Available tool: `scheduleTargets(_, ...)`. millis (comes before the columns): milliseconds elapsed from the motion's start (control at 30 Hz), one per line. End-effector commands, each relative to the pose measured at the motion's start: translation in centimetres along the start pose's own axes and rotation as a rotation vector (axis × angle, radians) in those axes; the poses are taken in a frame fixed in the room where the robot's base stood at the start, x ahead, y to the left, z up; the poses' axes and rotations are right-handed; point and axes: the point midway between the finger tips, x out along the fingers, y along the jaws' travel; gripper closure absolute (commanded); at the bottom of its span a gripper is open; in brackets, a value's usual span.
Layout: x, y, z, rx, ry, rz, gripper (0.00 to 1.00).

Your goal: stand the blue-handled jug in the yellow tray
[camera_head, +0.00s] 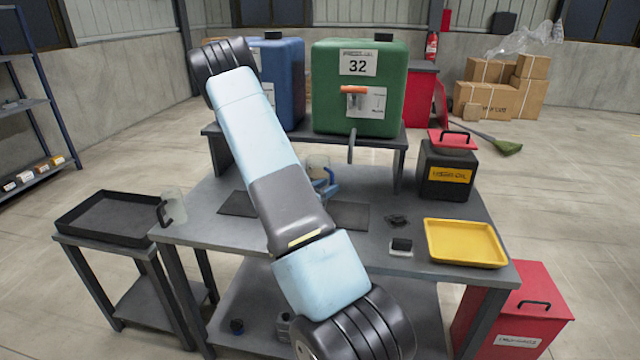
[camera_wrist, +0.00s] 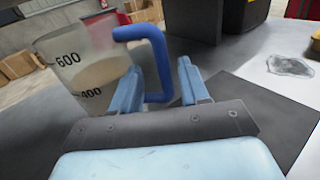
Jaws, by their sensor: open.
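The blue-handled jug (camera_head: 317,162) stands on the grey table behind my arm, partly hidden by it in the head view. In the wrist view the clear jug (camera_wrist: 82,62) shows 600 and 400 marks and beige contents. Its blue handle (camera_wrist: 157,60) lies between my gripper's (camera_wrist: 160,88) two light-blue fingers. The fingers are apart, with a gap visible on the right side of the handle; contact on the left side is unclear. In the head view my gripper (camera_head: 324,187) is mostly hidden by my arm. The yellow tray (camera_head: 465,261) is empty at the table's right front.
A black-handled jug (camera_head: 174,206) stands at the table's left edge, near a black tray (camera_head: 115,236) on a side table. A black can (camera_head: 447,178) stands behind the yellow tray. Green (camera_head: 375,110) and blue tanks stand behind.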

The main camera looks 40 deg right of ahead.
Motion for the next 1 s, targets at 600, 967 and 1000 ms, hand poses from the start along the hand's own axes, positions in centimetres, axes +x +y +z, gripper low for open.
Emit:
scheduleTargets(600,4.1,-0.4,0.4,0.001,0.000,-0.001,0.61)
scheduleTargets(967,4.1,-0.4,0.4,0.001,0.000,-0.001,0.95)
scheduleTargets(1000,4.1,-0.4,0.4,0.001,0.000,-0.001,0.99)
